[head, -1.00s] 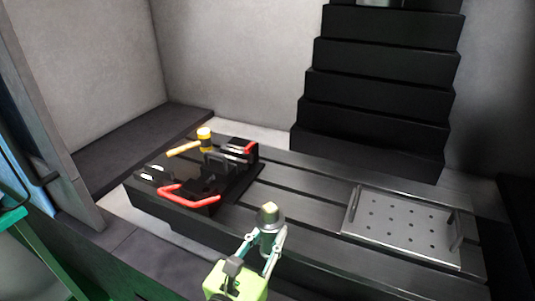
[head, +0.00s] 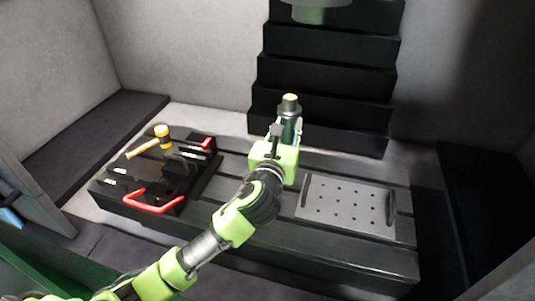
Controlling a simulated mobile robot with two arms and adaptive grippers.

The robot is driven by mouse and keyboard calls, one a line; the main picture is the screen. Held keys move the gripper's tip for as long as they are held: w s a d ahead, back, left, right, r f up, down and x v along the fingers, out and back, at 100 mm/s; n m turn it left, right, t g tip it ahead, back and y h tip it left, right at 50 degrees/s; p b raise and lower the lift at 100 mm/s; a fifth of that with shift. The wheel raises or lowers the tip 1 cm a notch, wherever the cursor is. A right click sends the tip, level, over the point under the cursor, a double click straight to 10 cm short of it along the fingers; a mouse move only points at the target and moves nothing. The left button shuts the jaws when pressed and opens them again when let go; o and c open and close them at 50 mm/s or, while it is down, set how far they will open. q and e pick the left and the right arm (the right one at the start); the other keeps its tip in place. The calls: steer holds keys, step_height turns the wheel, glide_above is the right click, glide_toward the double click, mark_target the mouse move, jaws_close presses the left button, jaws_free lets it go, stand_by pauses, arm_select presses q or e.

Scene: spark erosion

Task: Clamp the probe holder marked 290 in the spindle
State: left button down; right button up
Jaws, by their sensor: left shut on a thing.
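My left gripper (head: 284,132) is shut on a probe holder (head: 290,108), which stands upright in it. The holder has a dark grey-green body and a pale yellowish top. No marking can be read on it. The holder is above the machine table, in front of the black stepped bellows. The grey underside of the spindle (head: 318,12) shows at the top edge of the view, above and a little right of the holder, with a clear gap between them. The rest of the spindle is cut off. My right gripper is out of view.
The slotted black table (head: 250,222) carries a vise (head: 180,178) with red handles and a yellow mallet (head: 162,135) at left. A perforated metal plate (head: 345,201) with handles lies at right. The black bellows (head: 330,75) rise behind.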

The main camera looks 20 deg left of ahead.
arm_select(q)
steer(key=w+d+r+p, duration=0.1)
steer(key=w+r+p, duration=0.1)
steer(key=r, duration=0.5)
steer(key=w+d+r+p, duration=0.1)
steer(key=w+r, duration=0.3)
steer(key=r, duration=0.4)
steer(key=shift+w+d+r+p, duration=0.15)
steer(key=shift+w+d+p, duration=0.2)
steer(key=shift+p, duration=0.35)
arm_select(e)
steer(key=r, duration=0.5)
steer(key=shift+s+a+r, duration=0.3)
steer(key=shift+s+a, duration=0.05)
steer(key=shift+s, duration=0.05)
arm_select(q)
steer(key=shift+s, duration=0.1)
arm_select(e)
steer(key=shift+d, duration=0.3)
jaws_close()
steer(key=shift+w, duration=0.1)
